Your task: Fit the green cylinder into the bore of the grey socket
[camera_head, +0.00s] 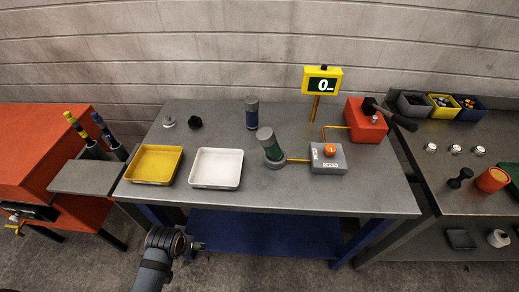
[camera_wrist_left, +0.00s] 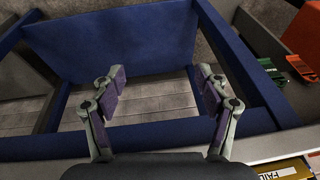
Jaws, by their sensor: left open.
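The green cylinder (camera_head: 272,149) has a grey top and leans, top toward the left, in the head view. Its lower end is at the grey socket (camera_head: 275,162), a low round piece on the table; I cannot tell how far into the bore it reaches. My left gripper (camera_head: 198,246) is low in front of the table's front edge, well apart from the cylinder. In the left wrist view its two fingers (camera_wrist_left: 160,92) are spread with nothing between them. My right gripper is not in view.
The grey table (camera_head: 330,201) carries a yellow tray (camera_head: 130,177), a white tray (camera_head: 215,186), an upright blue cylinder (camera_head: 251,117), a grey box with an orange button (camera_head: 336,166), a red box (camera_head: 361,126) and a yellow display (camera_head: 337,73). A blue shelf (camera_head: 250,235) lies below.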

